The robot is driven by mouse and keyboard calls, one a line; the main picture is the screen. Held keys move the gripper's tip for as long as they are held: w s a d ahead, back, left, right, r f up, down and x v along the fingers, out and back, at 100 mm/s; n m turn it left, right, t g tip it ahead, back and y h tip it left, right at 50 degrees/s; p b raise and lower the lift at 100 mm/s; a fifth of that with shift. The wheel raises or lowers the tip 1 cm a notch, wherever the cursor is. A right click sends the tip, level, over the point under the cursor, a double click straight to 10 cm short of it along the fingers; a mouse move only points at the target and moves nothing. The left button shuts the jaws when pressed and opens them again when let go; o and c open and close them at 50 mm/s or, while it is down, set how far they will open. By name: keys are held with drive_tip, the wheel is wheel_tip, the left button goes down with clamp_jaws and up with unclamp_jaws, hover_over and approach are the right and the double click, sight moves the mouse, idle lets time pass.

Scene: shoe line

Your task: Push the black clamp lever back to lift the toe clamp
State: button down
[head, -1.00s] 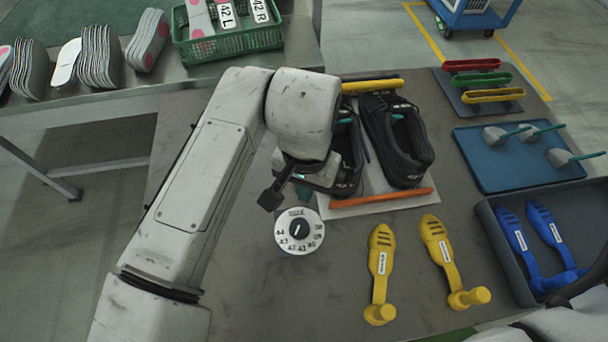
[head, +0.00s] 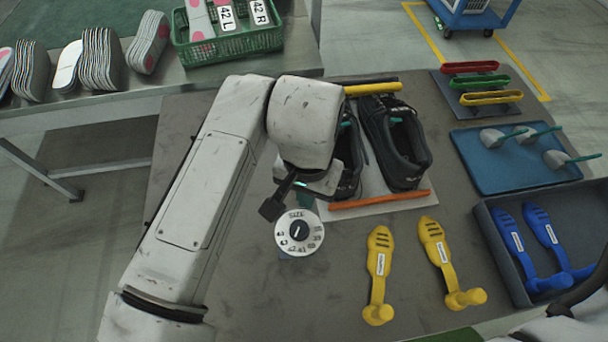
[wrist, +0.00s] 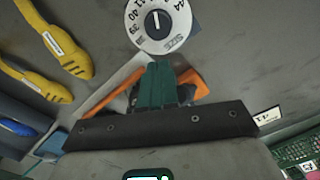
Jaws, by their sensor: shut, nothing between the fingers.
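My gripper (wrist: 157,70) is shut and empty; its teal fingers lie together in the wrist view. In the head view a bit of teal fingertip (head: 305,197) shows under my wrist, just above the size dial (head: 299,232). A pair of black shoes stands beside it: the right shoe (head: 408,150) is in clear view, the left shoe (head: 350,160) is partly behind my wrist. A yellow bar (head: 373,88) lies across their far end and an orange bar (head: 380,198) across their near end. I cannot clearly make out the black clamp lever or toe clamp; my arm hides part of that area.
Yellow shoe-shaped tools (head: 380,275) lie in front, and a bin (head: 497,235) with blue ones is at right. A blue mat (head: 490,170) and a rack of coloured bars (head: 480,83) are farther right. A green crate (head: 230,43) stands at back left.

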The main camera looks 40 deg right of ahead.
wheel_tip(320, 180, up, 8)
drive_tip(key=p, duration=0.6)
idle(0.7)
